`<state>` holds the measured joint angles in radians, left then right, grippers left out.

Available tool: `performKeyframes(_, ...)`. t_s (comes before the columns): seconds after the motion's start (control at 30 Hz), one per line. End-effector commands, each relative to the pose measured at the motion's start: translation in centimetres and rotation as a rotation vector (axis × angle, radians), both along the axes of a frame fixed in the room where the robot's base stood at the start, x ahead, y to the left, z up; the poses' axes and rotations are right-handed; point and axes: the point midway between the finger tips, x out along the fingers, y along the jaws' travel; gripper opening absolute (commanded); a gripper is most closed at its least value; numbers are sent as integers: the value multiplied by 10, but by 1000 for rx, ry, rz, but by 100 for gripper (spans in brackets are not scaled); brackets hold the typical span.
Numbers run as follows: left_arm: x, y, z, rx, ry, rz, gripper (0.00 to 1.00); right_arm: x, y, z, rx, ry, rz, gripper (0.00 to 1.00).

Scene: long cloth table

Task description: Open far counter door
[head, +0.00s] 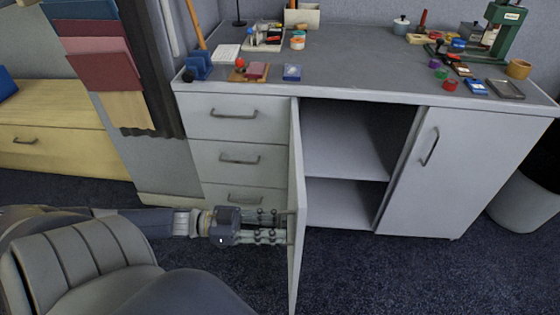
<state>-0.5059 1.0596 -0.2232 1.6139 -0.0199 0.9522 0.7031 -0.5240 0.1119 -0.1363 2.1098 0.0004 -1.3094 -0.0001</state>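The grey counter (370,94) has two doors under its top. The left door (299,225) stands swung wide open, seen nearly edge-on and pointing towards me. The right door (428,175) is closed, with a dark bar handle (430,146) near its left edge. My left gripper (284,227) is at the left side of the open door, its fingers pointing right and their tips at or very near its outer face. Whether the fingers are closed on a handle there is not clear. My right gripper is not in view.
The open compartment (345,140) holds an empty shelf. Three drawers (238,118) are left of it, all shut. Small tools and blocks crowd the counter top. Dark carpet (400,275) in front is clear.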

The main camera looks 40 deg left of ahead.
Motion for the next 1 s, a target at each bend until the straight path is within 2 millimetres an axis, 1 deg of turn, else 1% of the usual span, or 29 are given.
performKeyframes(0.3, -38, 51, -1, 4, 4, 1, 27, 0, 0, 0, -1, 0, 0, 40)
performKeyframes(0.4, -49, 65, -1, 3, 4, 1, 27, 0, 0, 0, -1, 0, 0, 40)
performKeyframes(0.5, -57, 75, -1, 3, 2, 0, 27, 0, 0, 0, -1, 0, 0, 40)
performKeyframes(0.7, -63, 84, 0, 1, -2, 0, 27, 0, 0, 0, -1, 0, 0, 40)
performKeyframes(1.0, -63, 84, 0, 1, -2, 0, 27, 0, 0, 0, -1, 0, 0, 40)
